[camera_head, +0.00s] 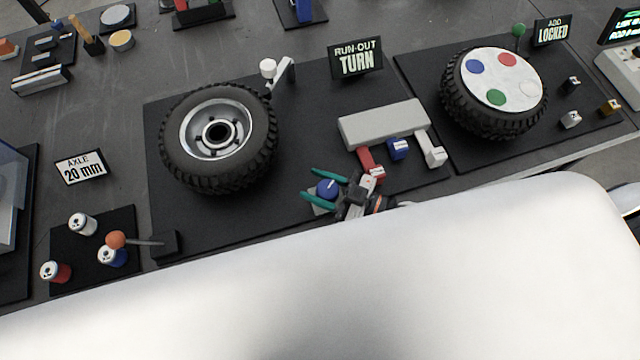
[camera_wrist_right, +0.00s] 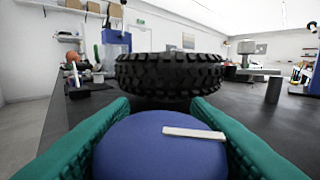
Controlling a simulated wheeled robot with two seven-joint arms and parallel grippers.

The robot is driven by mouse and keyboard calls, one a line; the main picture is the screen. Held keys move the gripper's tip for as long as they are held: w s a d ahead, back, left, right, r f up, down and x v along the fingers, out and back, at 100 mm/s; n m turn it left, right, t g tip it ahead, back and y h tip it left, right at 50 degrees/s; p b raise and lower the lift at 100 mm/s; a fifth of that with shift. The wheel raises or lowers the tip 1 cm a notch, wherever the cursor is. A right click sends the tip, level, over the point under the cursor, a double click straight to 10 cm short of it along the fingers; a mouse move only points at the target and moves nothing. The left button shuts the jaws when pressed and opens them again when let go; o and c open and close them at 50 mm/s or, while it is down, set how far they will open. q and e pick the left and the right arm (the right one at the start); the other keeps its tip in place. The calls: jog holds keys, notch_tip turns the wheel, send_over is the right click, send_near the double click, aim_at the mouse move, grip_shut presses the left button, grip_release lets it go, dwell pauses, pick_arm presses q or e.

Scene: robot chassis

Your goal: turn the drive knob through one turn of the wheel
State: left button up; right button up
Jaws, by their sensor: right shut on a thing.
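The drive knob (camera_head: 327,188) is a round blue knob on the front part of a black base plate (camera_head: 290,120). My right gripper (camera_head: 322,186) has green fingers, one on each side of the knob, and is shut on it. In the right wrist view the blue knob (camera_wrist_right: 160,150) fills the space between the fingers, with a pale bar mark on its top right of centre. The wheel (camera_head: 218,135), a knobbly black tyre on a silver rim, lies flat behind and left of the knob. A white-tipped probe arm (camera_head: 280,75) stands at its edge. My left gripper is not in view.
A sign (camera_head: 356,58) reads "RUN-OUT TURN". A grey block (camera_head: 383,124) with red, blue and white tabs sits right of the knob. A second wheel (camera_head: 494,90) with coloured discs stands further right. A lever with an orange ball (camera_head: 116,239) is at the left.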

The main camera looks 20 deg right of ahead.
jog(key=shift+w+r, duration=0.1)
jog(key=o, duration=1)
jog(key=shift+a, duration=0.1)
jog(key=b+v, duration=0.1)
jog(key=v, duration=1)
jog(key=shift+b, duration=0.3)
jog(key=shift+s+d, duration=0.3)
jog(key=shift+d, duration=0.15)
